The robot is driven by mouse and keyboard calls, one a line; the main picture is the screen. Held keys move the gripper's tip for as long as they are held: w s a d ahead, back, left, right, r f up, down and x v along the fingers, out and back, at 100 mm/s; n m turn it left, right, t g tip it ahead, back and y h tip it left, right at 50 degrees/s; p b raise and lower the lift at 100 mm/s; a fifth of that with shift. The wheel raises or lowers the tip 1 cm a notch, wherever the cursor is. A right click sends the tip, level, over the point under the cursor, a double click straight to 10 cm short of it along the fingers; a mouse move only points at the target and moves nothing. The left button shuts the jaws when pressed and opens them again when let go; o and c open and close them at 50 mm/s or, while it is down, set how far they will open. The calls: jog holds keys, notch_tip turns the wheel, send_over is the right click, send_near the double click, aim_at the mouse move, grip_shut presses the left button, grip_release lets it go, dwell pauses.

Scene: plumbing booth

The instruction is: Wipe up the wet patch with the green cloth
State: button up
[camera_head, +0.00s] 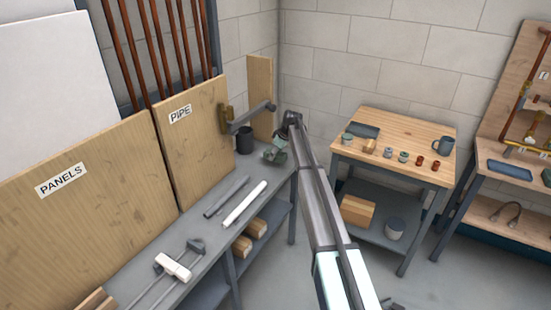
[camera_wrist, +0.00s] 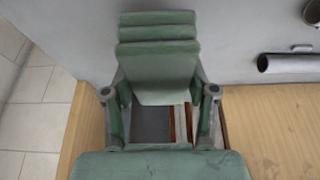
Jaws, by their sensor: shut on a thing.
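The green cloth (camera_wrist: 157,62) shows in the wrist view as a folded, layered piece between the two fingers of my gripper (camera_wrist: 160,96). My gripper is shut on it. Another flat green area (camera_wrist: 160,165) fills the lower edge of that view; I cannot tell whether it is the same cloth. In the head view my gripper (camera_head: 275,152) is small, over the far end of the grey bench (camera_head: 205,235), with a grey-green bit of cloth at its tip. Whether the cloth touches the bench is unclear. I cannot make out a wet patch in either view.
A dark cup (camera_head: 244,140) stands just left of my gripper, below a wall-side lever fitting (camera_head: 250,117). A white pipe (camera_head: 245,203) and a grey pipe (camera_head: 227,198) lie nearer on the bench. A wooden table (camera_head: 400,130) with small fittings stands to the right.

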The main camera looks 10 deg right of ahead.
jog(key=shift+r+p, duration=0.4)
jog(key=shift+r, duration=1.65)
jog(key=shift+d+b, duration=0.1)
jog(key=shift+b, duration=0.2)
